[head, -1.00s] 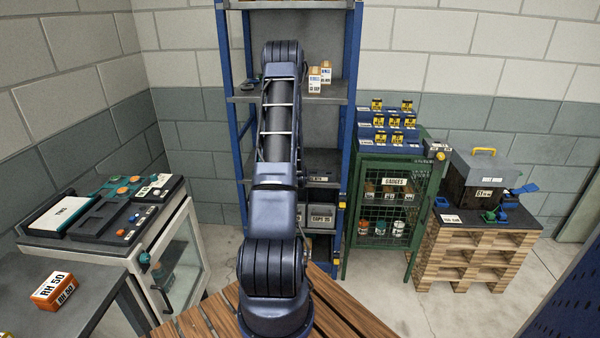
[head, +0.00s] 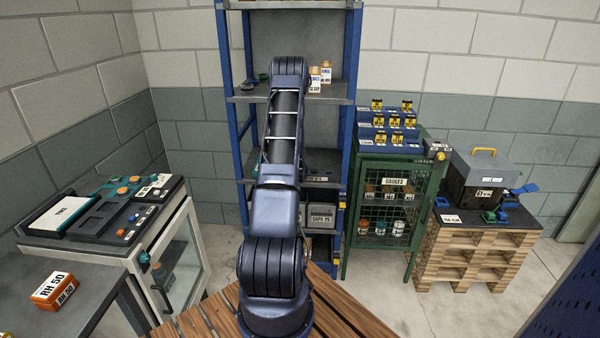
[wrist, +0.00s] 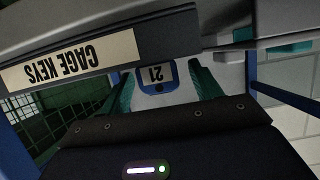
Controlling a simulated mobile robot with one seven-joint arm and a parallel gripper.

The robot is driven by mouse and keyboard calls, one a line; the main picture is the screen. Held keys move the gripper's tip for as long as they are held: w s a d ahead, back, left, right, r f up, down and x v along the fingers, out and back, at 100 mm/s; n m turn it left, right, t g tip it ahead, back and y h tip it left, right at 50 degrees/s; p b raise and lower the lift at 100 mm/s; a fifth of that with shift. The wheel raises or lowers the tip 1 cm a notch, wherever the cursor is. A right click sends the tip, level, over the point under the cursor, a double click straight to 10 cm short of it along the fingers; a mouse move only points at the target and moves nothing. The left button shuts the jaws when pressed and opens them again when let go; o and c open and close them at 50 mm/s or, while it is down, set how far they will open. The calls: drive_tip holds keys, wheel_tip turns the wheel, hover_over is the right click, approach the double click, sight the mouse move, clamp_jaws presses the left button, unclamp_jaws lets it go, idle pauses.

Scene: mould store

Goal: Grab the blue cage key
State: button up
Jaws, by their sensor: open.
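A blue tag (wrist: 142,76) with a white label reading 21 shows in the wrist view, just beyond and between my fingertips. It looks like the blue cage key's tag; the key's metal part is not clear. My gripper (wrist: 161,74) is open, with one teal finger on each side of the tag. I cannot tell whether either finger touches it. A CAGE KEYS label (wrist: 68,60) appears upside down on a grey edge close beside the gripper. In the head view my arm hides the gripper and the key.
The blue-framed rack (head: 352,100) stands ahead, with boxes (head: 320,77) on an upper shelf and grey bins (head: 321,216) lower down. A green mesh cabinet (head: 388,165) stands to its right, then a pallet stack (head: 465,255). A glass-doored unit (head: 180,265) is at left.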

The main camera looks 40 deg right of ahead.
drive_tip(key=shift+c, duration=0.4)
drive_tip(key=c, duration=1)
